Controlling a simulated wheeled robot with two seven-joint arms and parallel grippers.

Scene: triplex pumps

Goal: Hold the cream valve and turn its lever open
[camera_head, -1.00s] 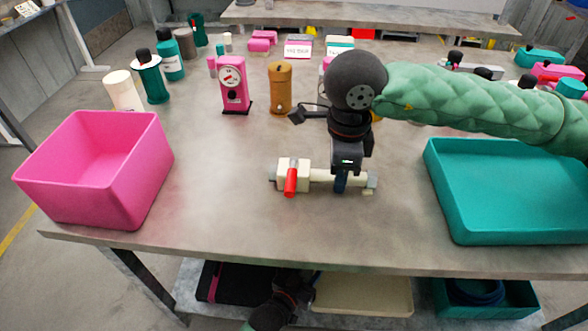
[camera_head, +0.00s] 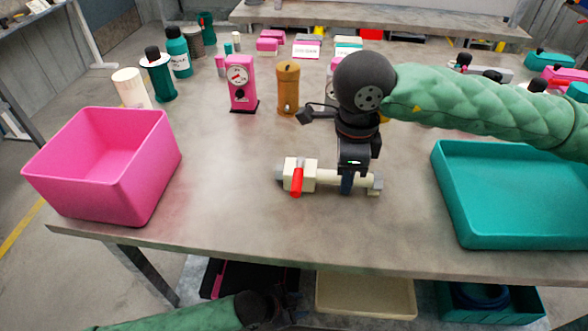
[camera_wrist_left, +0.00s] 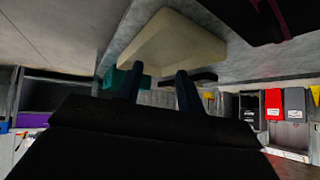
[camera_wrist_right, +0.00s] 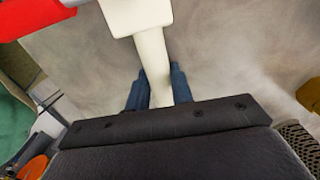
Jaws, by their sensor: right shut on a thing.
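The cream valve (camera_head: 325,177) lies on the grey table near its front edge, its pipe running left to right. Its red lever (camera_head: 297,181) is at the left end and points toward the front edge. My right gripper (camera_head: 346,184) comes from above and is shut on the valve's pipe, right of the lever. In the right wrist view the cream pipe (camera_wrist_right: 154,62) sits between the blue fingers, with part of the red lever (camera_wrist_right: 25,15) at upper left. My left gripper (camera_head: 290,306) is low, in front of the table and below its top. Its fingers (camera_wrist_left: 158,88) are apart and empty.
A pink bin (camera_head: 105,165) stands at the table's left, a teal tray (camera_head: 515,195) at its right. Pink (camera_head: 241,83) and ochre (camera_head: 287,87) devices stand behind the valve. A lower shelf holds a cream tray (camera_head: 366,294).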

